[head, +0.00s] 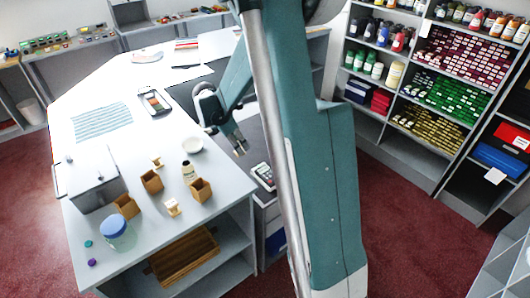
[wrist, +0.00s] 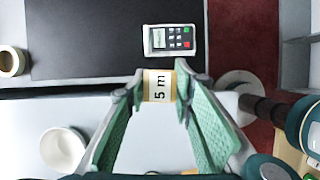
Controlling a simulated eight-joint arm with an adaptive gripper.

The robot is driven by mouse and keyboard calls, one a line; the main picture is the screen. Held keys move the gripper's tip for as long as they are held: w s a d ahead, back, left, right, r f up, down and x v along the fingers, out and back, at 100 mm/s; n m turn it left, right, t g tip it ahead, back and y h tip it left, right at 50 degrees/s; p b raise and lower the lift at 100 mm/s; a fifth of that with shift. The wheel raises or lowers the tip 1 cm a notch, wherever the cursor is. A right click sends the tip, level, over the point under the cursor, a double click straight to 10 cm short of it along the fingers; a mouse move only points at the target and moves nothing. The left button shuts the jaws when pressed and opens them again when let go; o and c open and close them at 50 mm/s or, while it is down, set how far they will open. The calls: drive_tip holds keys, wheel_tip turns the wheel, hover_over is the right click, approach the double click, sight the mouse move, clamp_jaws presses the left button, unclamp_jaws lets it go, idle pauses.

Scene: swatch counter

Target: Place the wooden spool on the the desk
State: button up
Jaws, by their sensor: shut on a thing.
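My gripper (head: 239,147) hangs over the right edge of the white counter, near the dark desk surface. In the wrist view my gripper (wrist: 159,88) is shut on the wooden spool (wrist: 158,87), which has pale wood-coloured edges and a white label reading "5 m". The spool sits between the fingertips. In the head view I cannot make it out clearly. The dark desk (wrist: 85,40) fills the upper left of the wrist view, beyond the spool. Whether the spool touches anything beneath it is not clear.
A card terminal (head: 263,175) lies on the desk; it also shows in the wrist view (wrist: 169,40). A roll (wrist: 11,61) is at the left edge. A white bowl (head: 191,144), a bottle (head: 189,172) and wooden boxes (head: 152,182) stand on the counter. Much of the dark desk is clear.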

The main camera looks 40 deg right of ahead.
drive_tip(key=s+d+f+b, duration=0.3)
drive_tip(key=d+f, duration=0.1)
drive_tip(key=d, duration=0.4)
drive_tip(key=s+d+f+b, duration=0.3)
drive_tip(key=d+b, duration=0.1)
drive_tip(key=d, duration=0.5)
drive_tip(key=s+d+f+b, duration=0.3)
drive_tip(key=d+f, duration=0.1)
drive_tip(key=d, duration=0.5)
drive_tip(key=shift+d+f+n, duration=0.25)
drive_tip(key=shift+f+n, duration=0.05)
drive_tip(key=shift+f+b, duration=0.65)
drive_tip(key=shift+f, duration=2.5)
drive_tip(key=shift+f+b, duration=0.35)
drive_tip(key=shift+f, duration=1.5)
drive_tip(key=shift+f, duration=0.2)
